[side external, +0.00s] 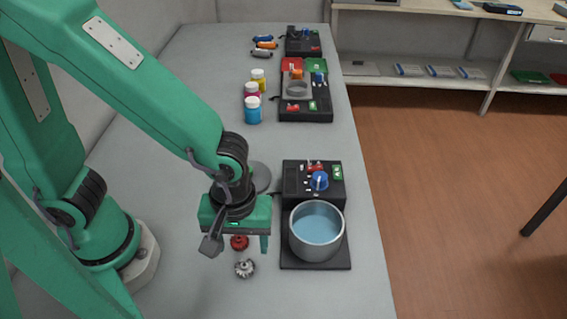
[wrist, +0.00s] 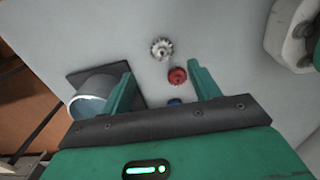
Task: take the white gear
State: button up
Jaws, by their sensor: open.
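The white gear (side external: 245,268) lies on the grey table, in front of my gripper in the side view. It also shows in the wrist view (wrist: 161,49), beyond the fingertips and between their lines. A red gear (side external: 239,242) lies right beside it, nearer my gripper; in the wrist view the red gear (wrist: 177,76) sits between the fingertips. My gripper (side external: 238,248) is open and empty above the table, with its fingers apart in the wrist view (wrist: 160,75). A blue object (wrist: 174,101), perhaps another gear, is partly hidden by my gripper's body.
A metal pot (side external: 316,232) of blue liquid stands on a black stirrer device (side external: 294,171) close to the right of my gripper. Several capped bottles (side external: 253,109) and another black device (side external: 306,105) stand farther back. The table in front of the gears is clear.

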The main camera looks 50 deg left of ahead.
aim_at(244, 265)
jog(key=shift+f, duration=0.1)
jog(key=shift+f, duration=1.2)
jog(key=shift+f, duration=0.1)
jog(key=shift+a+f, duration=0.15)
jog(key=shift+f, duration=2.35)
jog(key=c, duration=1.1)
